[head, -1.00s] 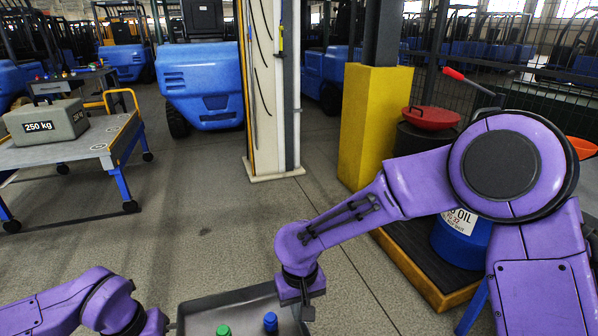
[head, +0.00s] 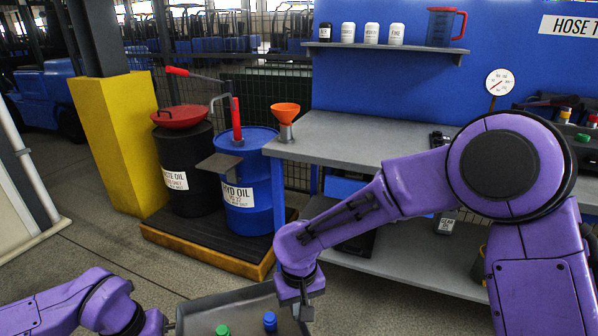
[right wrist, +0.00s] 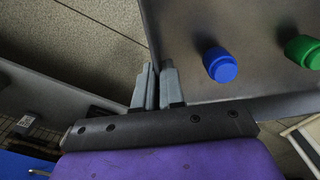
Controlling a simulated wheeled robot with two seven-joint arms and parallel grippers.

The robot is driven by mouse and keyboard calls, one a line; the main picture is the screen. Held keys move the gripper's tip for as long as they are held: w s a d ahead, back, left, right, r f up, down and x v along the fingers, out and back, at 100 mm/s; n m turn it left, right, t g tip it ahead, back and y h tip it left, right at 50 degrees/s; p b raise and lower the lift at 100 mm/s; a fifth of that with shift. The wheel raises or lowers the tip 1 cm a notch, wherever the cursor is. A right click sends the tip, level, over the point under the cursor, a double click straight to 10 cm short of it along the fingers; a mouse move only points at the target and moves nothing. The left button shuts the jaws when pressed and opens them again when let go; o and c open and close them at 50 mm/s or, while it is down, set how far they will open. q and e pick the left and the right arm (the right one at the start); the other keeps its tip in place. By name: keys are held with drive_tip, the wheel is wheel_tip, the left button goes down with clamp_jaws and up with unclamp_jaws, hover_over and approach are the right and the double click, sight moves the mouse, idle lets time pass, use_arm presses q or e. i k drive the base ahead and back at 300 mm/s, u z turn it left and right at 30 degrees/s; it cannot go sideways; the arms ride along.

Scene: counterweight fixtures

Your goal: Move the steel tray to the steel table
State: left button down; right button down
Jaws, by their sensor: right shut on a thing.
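The steel tray (head: 246,306) is a dark grey shallow tray at the bottom of the head view, in front of me. A green-capped thing (head: 223,330) and a blue-capped thing (head: 270,321) stand in it. My right gripper (head: 304,308) is shut on the tray's right rim. In the right wrist view its fingers (right wrist: 157,88) meet at the tray's edge (right wrist: 185,60). My left gripper (head: 163,326) is at the tray's left edge; its fingers are too cut off to read. A grey-topped table (head: 370,138) stands ahead to the right.
The table holds an orange funnel (head: 286,110) at its left end. Beside it, a black drum (head: 188,160) and a blue oil drum (head: 248,185) stand on a wood-edged platform (head: 205,250). A yellow post (head: 118,140) is at left. Floor between me and the platform is clear.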

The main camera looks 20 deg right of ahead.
sight(344, 135)
drive_tip(key=z, duration=0.95)
drive_tip(key=i, duration=1)
